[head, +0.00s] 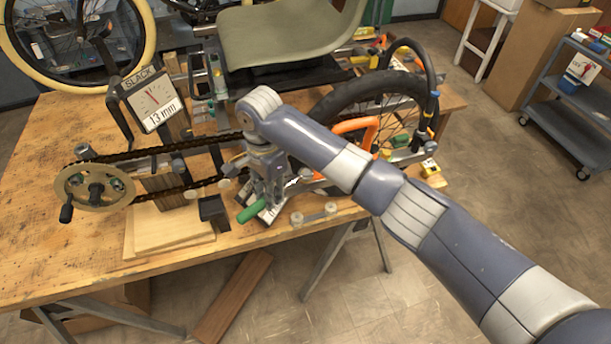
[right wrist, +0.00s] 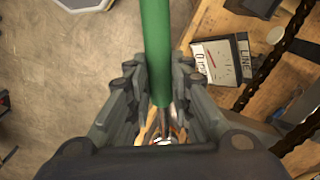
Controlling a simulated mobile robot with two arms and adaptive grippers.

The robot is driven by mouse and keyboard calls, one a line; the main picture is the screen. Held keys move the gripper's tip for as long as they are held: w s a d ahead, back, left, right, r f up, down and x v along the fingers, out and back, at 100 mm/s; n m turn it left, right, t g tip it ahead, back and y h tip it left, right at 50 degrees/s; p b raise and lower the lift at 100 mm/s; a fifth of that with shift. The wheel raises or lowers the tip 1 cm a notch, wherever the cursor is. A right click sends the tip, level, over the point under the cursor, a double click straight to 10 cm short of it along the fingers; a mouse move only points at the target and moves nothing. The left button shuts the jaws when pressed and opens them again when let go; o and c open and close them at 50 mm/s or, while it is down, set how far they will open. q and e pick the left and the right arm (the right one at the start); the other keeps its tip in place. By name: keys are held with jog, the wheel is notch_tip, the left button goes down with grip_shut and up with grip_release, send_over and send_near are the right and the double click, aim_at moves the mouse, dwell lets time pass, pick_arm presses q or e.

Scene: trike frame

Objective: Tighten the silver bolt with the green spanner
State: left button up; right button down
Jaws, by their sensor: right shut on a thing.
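My right gripper (head: 268,185) is over the near edge of the workbench, pointing down, and is shut on the green spanner (head: 250,212). The spanner's green handle sticks out below and left of the jaws in the head view. In the right wrist view the handle (right wrist: 156,50) runs from the top edge down between the two fingers of the gripper (right wrist: 160,95). Its metal part shows in a narrow gap beyond the handle. I cannot make out the silver bolt; the gripper and arm hide much of that area. My left gripper is not in view.
The wooden workbench (head: 45,200) holds a chain, a round crank wheel (head: 95,187) and a slack gauge (head: 157,103) reading 13 mm. A black tyre (head: 375,85) and grey-green seat (head: 285,35) stand behind my arm. Wooden boards (head: 175,226) lie at the front edge.

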jog(key=w+a+m, duration=0.1)
jog(key=w+m, duration=0.1)
jog(key=shift+w+a+m, duration=0.15)
jog(key=shift+a+m, duration=0.15)
jog(key=shift+a, duration=0.05)
dwell(0.4)
jog(key=shift+s+d+n, duration=0.75)
jog(key=shift+s+n, duration=0.25)
jog(key=shift+n, duration=0.2)
jog(key=c, duration=2.3)
grip_release()
grip_shut()
jog(key=shift+r, duration=0.1)
jog(key=shift+r, duration=0.1)
